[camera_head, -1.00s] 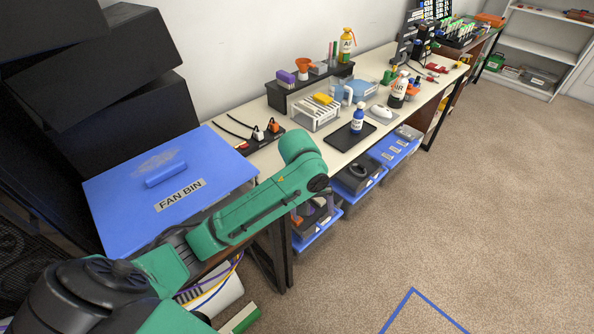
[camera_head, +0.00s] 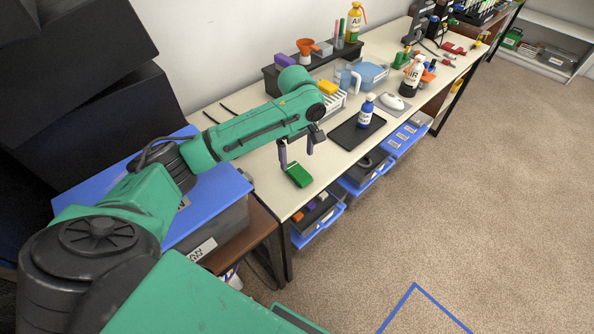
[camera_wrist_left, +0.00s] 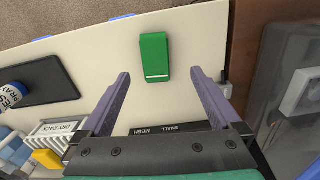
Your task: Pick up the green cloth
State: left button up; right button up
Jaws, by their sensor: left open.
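The green cloth (camera_head: 299,174) is a small folded rectangle lying flat on the cream workbench (camera_head: 246,171) near its front edge. It also shows in the left wrist view (camera_wrist_left: 154,56), ahead of and between the two fingers. My left gripper (camera_head: 297,160) hangs above the bench, just behind the cloth in the head view. Its purple fingers are spread apart and empty, also in the left wrist view (camera_wrist_left: 158,87). The cloth looks apart from the fingers. My right gripper is not in view.
A black mat (camera_head: 358,131) with a blue-labelled spray bottle (camera_head: 366,112) lies to the right of the cloth. A white drying rack (camera_wrist_left: 60,137) with a yellow item stands close to the gripper. Blue drawers (camera_head: 318,218) sit below the bench.

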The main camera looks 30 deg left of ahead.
aim_at(298, 171)
pick_arm(q)
jog(key=f, duration=0.2)
jog(key=w+f, duration=0.1)
jog(key=shift+a+f, duration=0.15)
jog(key=shift+a, duration=0.15)
notch_tip(298, 171, down, 4)
jog(key=shift+d+f, duration=0.1)
jog(key=shift+f, duration=0.1)
jog(key=shift+w, duration=0.1)
jog(key=shift+c, duration=0.9)
jog(key=c, duration=1.3)
jog(key=shift+o, duration=0.2)
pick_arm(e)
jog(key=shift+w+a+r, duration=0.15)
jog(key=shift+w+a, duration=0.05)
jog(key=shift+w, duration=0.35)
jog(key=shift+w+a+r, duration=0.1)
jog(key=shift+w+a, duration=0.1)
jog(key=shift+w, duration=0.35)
